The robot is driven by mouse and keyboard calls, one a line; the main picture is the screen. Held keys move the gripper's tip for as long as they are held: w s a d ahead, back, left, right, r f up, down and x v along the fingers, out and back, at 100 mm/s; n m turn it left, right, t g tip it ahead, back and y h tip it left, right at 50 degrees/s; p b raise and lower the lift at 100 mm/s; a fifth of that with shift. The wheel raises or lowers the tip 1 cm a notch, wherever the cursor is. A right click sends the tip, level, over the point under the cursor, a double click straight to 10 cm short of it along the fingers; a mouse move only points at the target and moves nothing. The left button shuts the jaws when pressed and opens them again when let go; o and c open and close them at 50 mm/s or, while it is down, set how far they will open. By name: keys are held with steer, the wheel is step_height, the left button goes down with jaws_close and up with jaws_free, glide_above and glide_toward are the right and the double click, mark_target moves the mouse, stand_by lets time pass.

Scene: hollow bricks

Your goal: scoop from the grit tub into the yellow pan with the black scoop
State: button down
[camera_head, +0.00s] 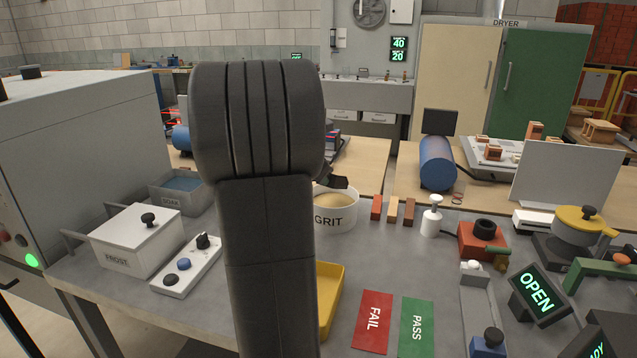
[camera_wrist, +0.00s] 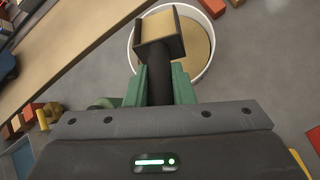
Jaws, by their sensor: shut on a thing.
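My gripper (camera_wrist: 160,90) is shut on the handle of the black scoop (camera_wrist: 160,62), its green fingers on either side. The scoop's square bowl is over the white grit tub (camera_wrist: 133,60) in the wrist view and shows a tan fill like the grit. In the head view the scoop (camera_head: 332,179) is at the rim of the tub (camera_head: 334,218); I cannot tell whether it touches the grit. The yellow pan (camera_head: 329,300) lies on the bench nearer than the tub, its left part hidden by my arm. A yellow edge (camera_wrist: 299,163) shows at the wrist view's lower right.
Three small bricks (camera_head: 393,210) stand right of the tub. A red FAIL mat (camera_head: 373,322) and a green PASS mat (camera_head: 416,328) lie right of the pan. A white bottle (camera_head: 431,220) stands behind them. The white FROST box (camera_head: 137,240) is at left.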

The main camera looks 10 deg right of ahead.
steer(key=shift+s+a+f+t+h+b, duration=0.15)
steer(key=shift+s+a+t+h+b, duration=0.4)
steer(key=shift+b, duration=2.85)
steer(key=shift+s+a+f+t+h+b, duration=0.2)
steer(key=shift+t+h+b, duration=0.55)
steer(key=shift+b, duration=2.6)
steer(key=shift+s+a+r+t+b, duration=0.2)
steer(key=shift+s+r, duration=0.1)
steer(key=shift+r, duration=0.35)
steer(key=shift+s+a+r+t+b, duration=0.2)
steer(key=shift+s+r, duration=0.05)
steer(key=shift+r, duration=0.4)
steer(key=shift+a, duration=0.1)
